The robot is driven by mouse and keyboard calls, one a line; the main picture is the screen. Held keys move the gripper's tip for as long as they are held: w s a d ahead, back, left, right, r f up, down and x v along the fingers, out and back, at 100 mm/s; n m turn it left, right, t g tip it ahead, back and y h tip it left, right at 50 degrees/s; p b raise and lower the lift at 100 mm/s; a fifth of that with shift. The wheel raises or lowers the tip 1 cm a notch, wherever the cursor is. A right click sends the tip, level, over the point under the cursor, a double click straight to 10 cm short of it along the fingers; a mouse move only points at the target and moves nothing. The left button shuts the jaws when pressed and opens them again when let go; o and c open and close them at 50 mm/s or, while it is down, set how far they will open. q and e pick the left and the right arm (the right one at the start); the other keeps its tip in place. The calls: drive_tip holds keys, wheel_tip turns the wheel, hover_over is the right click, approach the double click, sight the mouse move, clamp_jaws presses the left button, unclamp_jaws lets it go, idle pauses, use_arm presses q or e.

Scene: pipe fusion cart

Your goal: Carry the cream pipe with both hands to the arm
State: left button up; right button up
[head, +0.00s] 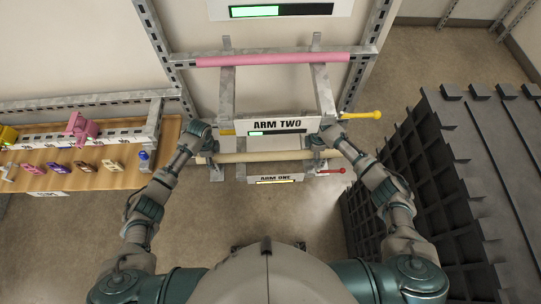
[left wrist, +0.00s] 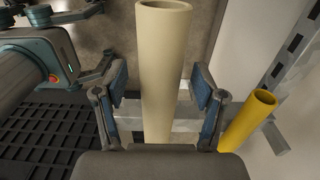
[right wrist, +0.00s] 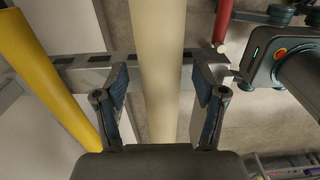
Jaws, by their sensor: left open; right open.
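The cream pipe (head: 262,156) lies level across the rack in the head view, just below the ARM TWO sign (head: 285,125). My left gripper (head: 208,152) is at its left end and my right gripper (head: 318,150) is near its right end. In the left wrist view the pipe (left wrist: 163,65) runs between the spread fingers, with its open end showing. In the right wrist view the pipe (right wrist: 157,65) also runs between spread fingers. Both grippers are open, with gaps beside the pipe. The ARM ONE sign (head: 275,179) is below the pipe, partly covered.
A pink pipe (head: 272,59) lies higher on the rack. A yellow pipe runs beside the cream one in the left wrist view (left wrist: 247,121) and right wrist view (right wrist: 42,75). A dark crate (head: 440,180) stands right, a wooden bench (head: 90,178) left.

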use_arm(q)
drive_tip(key=shift+a+f, duration=0.1)
drive_tip(key=shift+a, duration=0.25)
use_arm(e)
drive_tip(key=shift+a+r, duration=0.1)
drive_tip(key=shift+a, duration=0.25)
use_arm(q)
drive_tip(key=shift+c, duration=0.9)
use_arm(e)
drive_tip(key=shift+c, duration=0.9)
use_arm(q)
drive_tip(key=shift+d, duration=0.5)
clamp_jaws()
use_arm(e)
drive_tip(key=shift+d, duration=0.5)
clamp_jaws()
use_arm(q)
drive_tip(key=shift+d, duration=0.15)
use_arm(e)
drive_tip(key=shift+d, duration=0.15)
